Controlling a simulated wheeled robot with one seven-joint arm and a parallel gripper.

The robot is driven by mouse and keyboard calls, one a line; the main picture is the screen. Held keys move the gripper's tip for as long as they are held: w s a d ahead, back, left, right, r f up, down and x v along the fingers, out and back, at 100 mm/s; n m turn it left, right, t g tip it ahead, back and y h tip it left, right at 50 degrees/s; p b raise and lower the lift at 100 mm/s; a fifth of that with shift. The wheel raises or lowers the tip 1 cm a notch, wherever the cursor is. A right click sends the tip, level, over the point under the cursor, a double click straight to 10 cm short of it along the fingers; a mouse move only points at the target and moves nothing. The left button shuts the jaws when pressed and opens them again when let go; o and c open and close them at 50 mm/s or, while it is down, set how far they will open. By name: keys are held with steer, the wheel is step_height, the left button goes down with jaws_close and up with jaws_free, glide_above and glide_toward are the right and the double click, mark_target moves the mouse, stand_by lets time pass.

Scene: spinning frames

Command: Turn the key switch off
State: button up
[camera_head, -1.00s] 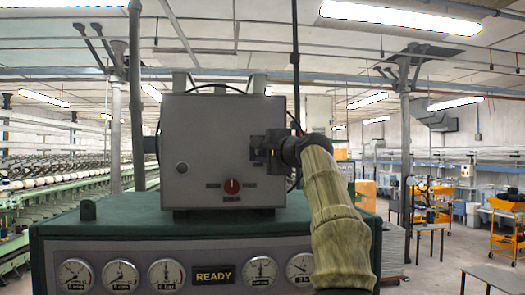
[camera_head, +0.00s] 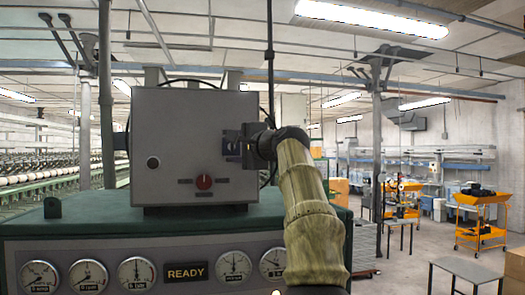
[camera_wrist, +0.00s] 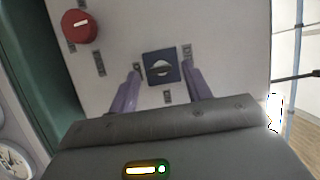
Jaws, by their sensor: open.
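The key switch (camera_wrist: 161,68) shows in the wrist view as a small dark blue square plate with a silver key-like piece at its middle. It is on the front of the grey box (camera_head: 170,122), which stands on the green machine. In the head view my gripper (camera_head: 236,147) is at the right part of the box front and hides much of the plate. In the wrist view the two purple fingers of my gripper (camera_wrist: 162,88) are open, one on each side of the plate, with nothing between them gripped. Whether the fingertips touch the panel I cannot tell.
A red rotary knob (camera_head: 204,181) sits on the same panel, left of the key switch; it also shows in the wrist view (camera_wrist: 80,25). A row of dials and a READY sign (camera_head: 186,272) are below. Orange carts (camera_head: 482,216) stand far right.

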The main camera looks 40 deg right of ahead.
steer(key=s+a+b, duration=0.2)
steer(key=s+b, duration=0.4)
steer(key=s, duration=0.9)
steer(key=shift+s+a+b, duration=0.25)
steer(key=shift+s+b, duration=0.1)
